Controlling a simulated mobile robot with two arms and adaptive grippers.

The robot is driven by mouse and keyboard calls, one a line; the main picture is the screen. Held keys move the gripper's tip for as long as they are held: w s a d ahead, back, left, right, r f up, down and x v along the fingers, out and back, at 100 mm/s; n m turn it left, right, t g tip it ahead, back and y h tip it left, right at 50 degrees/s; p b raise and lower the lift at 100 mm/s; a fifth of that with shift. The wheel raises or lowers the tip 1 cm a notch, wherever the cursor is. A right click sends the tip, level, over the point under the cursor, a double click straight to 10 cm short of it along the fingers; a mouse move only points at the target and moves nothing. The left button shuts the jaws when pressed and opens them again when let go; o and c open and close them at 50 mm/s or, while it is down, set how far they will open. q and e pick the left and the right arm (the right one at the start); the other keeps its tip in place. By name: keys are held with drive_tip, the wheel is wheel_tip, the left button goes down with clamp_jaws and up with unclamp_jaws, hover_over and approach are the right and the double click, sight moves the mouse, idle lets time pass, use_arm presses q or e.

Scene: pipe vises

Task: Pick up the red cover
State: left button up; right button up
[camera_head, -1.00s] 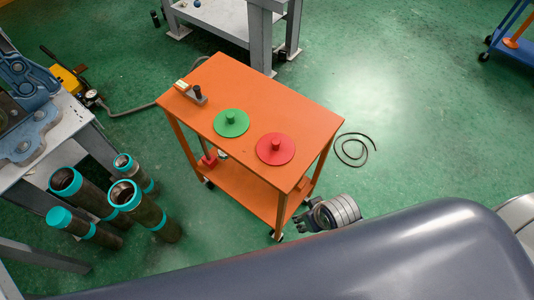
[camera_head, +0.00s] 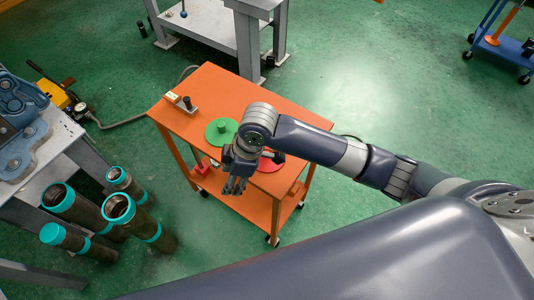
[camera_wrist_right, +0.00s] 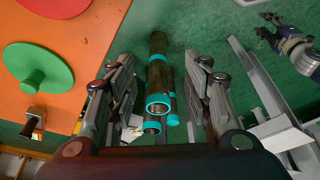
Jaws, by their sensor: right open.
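The red cover (camera_head: 268,168), a flat round disc, lies on the orange cart top and is partly hidden by my right arm in the head view. Its red edge also shows at the top left of the right wrist view (camera_wrist_right: 58,5). A green cover (camera_head: 215,134) with a centre knob lies beside it, and it also shows in the right wrist view (camera_wrist_right: 36,72). My right gripper (camera_head: 235,185) is open and empty, pointing down near the cart's front edge. In the right wrist view its spread fingers (camera_wrist_right: 161,72) have nothing between them.
The orange cart (camera_head: 215,85) also holds a small block with a dark knob (camera_head: 187,103). Several pipes with teal ends (camera_head: 118,208) stand on the floor at left, near a grey bench (camera_head: 62,135). Another grey table (camera_head: 215,25) stands behind.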

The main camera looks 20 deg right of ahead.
sight(267, 149)
drive_tip(key=w+d+r+h, duration=0.1)
drive_tip(key=w+d, duration=0.1)
drive_tip(key=d, duration=0.2)
drive_tip(key=w+d+r+n+h, duration=0.1)
drive_tip(key=w+d+r, duration=0.1)
drive_tip(key=w+d, duration=0.1)
drive_tip(key=w+d+r+g+h, duration=0.1)
drive_tip(key=w+d+r, duration=0.1)
drive_tip(key=d, duration=0.3)
drive_tip(key=shift+w+d+r+n, duration=0.1)
drive_tip(key=shift+w+n, duration=0.2)
drive_tip(key=shift+w, duration=0.25)
wheel_tip(267, 149, down, 5)
drive_tip(key=shift+f+p, duration=0.1)
drive_tip(key=shift+p, duration=0.4)
drive_tip(key=shift+w+f+p, duration=0.15)
drive_tip(key=shift+f+p, duration=0.15)
drive_tip(key=shift+f, duration=0.3)
wheel_tip(267, 149, down, 4)
drive_tip(key=shift+w+f+p, duration=0.1)
drive_tip(key=shift+w+p, duration=0.05)
drive_tip(key=shift+p, duration=0.3)
drive_tip(key=shift+c, duration=0.6)
clamp_jaws()
